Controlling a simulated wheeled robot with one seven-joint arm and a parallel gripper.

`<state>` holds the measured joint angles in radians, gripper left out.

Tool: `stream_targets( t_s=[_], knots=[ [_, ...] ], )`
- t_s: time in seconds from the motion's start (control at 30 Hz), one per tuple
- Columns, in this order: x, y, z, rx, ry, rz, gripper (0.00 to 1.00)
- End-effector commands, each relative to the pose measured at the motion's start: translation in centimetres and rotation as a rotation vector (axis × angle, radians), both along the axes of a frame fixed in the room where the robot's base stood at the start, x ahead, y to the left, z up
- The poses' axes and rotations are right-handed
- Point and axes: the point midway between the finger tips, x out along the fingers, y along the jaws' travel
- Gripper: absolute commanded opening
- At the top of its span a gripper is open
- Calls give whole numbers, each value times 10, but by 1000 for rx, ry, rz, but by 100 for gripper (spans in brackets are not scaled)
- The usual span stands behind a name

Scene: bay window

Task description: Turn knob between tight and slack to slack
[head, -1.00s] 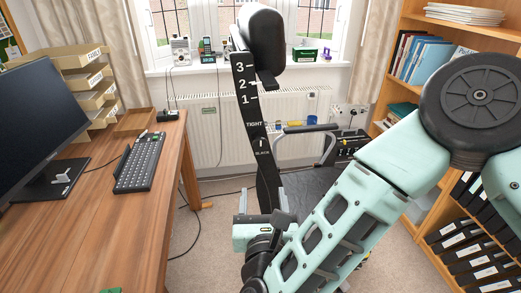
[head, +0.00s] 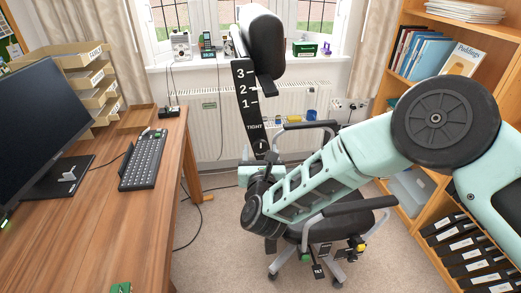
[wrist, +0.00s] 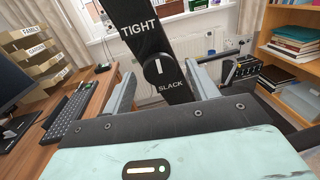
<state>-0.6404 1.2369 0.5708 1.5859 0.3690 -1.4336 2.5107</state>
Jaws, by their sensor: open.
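The knob (wrist: 157,71) is a round black disc with a white line, on the black chair-back upright (head: 244,95). In the wrist view "TIGHT" is printed above it and "SLACK" below it. The white line is near upright in the picture, its upper end toward "TIGHT". My gripper (wrist: 163,85) is open, with one grey finger on each side of the upright. The knob shows between the fingers, and I cannot tell whether they touch it. In the head view my gripper (head: 257,163) covers the lower upright and "SLACK".
The wooden desk (head: 120,220) with keyboard (head: 143,160) and monitor (head: 45,130) stands left. The bookcase (head: 440,180) stands right. The chair's armrest (head: 360,203) lies beside my arm.

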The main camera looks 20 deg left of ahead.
Motion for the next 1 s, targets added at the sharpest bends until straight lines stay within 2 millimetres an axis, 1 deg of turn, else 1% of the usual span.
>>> stream_targets(
  t_s=[0.3,0.37,0.4,0.47,0.77,1.0],
  knots=[
    [2,1,0,0,0,0,59],
    [2,1,0,0,0,0,42],
    [2,1,0,0,0,0,31],
    [2,1,0,0,0,0,15],
    [2,1,-2,-16,-10,0,15],
    [2,0,-6,-106,-67,0,15]
  ],
)
